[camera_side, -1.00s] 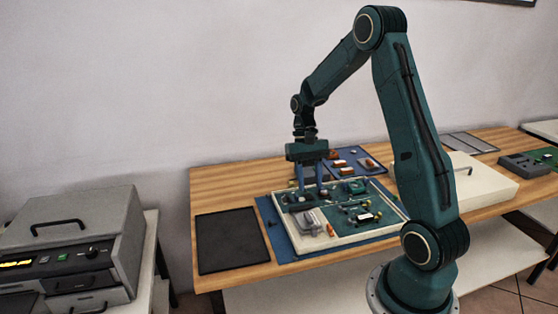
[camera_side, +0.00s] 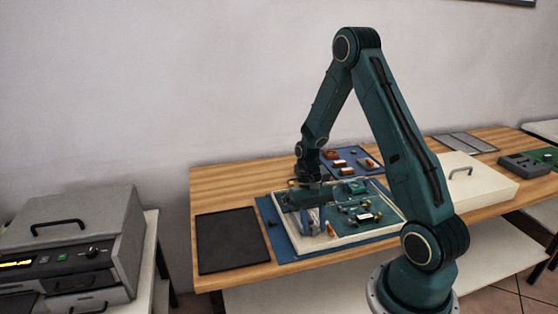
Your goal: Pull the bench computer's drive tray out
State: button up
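The bench computer is an open cream case (camera_side: 366,237) with a green circuit board (camera_side: 352,222) inside, lying on a blue mat (camera_side: 270,226). The drive tray appears to be the silvery block at the case's front left; in this view it is mostly hidden behind my fingers.
A black mat (camera_side: 232,240) lies empty at the table's left. A blue parts tray (camera_side: 367,163) with small orange and white pieces is behind the case. A cream cover with a handle (camera_side: 480,184) lies to the right. A grey instrument (camera_side: 75,240) stands far left.

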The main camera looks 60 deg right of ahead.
aim_at(320, 244)
jog(key=shift+f, duration=0.1)
grip_shut()
jog(key=shift+s+a, duration=1.25)
grip_release()
jog(key=shift+w, duration=0.1)
